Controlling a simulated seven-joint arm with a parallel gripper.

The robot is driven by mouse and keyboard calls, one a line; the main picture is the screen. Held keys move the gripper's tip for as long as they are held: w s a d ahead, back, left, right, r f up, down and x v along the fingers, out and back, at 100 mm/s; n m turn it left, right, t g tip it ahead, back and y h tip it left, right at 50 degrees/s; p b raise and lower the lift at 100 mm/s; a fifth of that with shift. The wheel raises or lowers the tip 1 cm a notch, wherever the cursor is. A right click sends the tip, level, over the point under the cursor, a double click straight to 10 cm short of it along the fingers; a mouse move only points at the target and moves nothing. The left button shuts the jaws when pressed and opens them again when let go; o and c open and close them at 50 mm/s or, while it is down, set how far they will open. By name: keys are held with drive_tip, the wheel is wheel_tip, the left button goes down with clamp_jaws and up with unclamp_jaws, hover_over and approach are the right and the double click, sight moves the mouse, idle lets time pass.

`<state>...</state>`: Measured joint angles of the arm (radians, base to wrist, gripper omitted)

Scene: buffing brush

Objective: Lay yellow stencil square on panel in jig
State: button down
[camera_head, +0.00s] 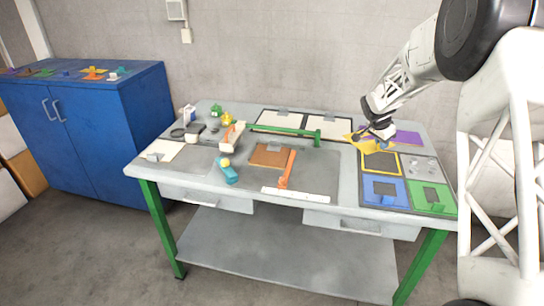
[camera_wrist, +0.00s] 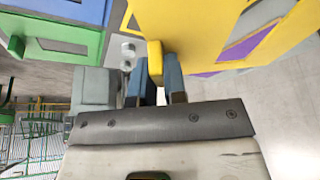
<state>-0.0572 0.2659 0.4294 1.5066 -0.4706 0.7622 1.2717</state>
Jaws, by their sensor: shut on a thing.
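The yellow stencil square (camera_head: 357,141) is off the table at the right, tilted under my gripper (camera_head: 379,133). In the wrist view the stencil (camera_wrist: 195,28) fills the top, and my gripper (camera_wrist: 156,78) is shut on its small yellow tab. Part of its opening shows at the right edge of that view. A brown panel (camera_head: 268,155) lies flat on the dark work area at mid table, left of my gripper. An orange bar (camera_head: 288,168) lies beside its right edge. The jig's exact outline is hard to tell.
A yellow-bordered dark place (camera_head: 381,163) is below my gripper. Purple (camera_head: 408,138), blue (camera_head: 393,201) and green (camera_head: 440,208) pieces surround it. A green bar (camera_head: 280,129) stands behind the panel, a white strip (camera_head: 310,195) in front. A white-and-orange block (camera_head: 232,136) and teal tool (camera_head: 228,173) are left.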

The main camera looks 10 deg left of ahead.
drive_tip(key=s+a+m+g, duration=0.1)
drive_tip(key=s+a+m, duration=0.1)
drive_tip(key=s+a, duration=0.5)
drive_tip(key=s+a+m+g, duration=0.1)
drive_tip(key=s+a+m, duration=0.2)
drive_tip(key=s+a, duration=0.5)
drive_tip(key=s+a+m, duration=0.2)
drive_tip(key=s+a, duration=0.5)
drive_tip(key=a, duration=1.3)
drive_tip(key=shift+s+a+m+g+h, duration=0.25)
drive_tip(key=shift+m+g+h, duration=0.05)
drive_tip(key=shift+g+h, duration=0.1)
drive_tip(key=shift+w, duration=0.15)
drive_tip(key=w+a, duration=0.3)
drive_tip(key=w, duration=0.4)
drive_tip(key=w+a+f, duration=0.1)
drive_tip(key=w+a, duration=0.3)
drive_tip(key=w, duration=0.3)
drive_tip(key=shift+f, duration=0.2)
drive_tip(key=shift+f, duration=0.1)
drive_tip(key=shift+f, duration=1.6)
drive_tip(key=shift+f, duration=0.6)
drive_tip(key=c, duration=1.2)
unclamp_jaws()
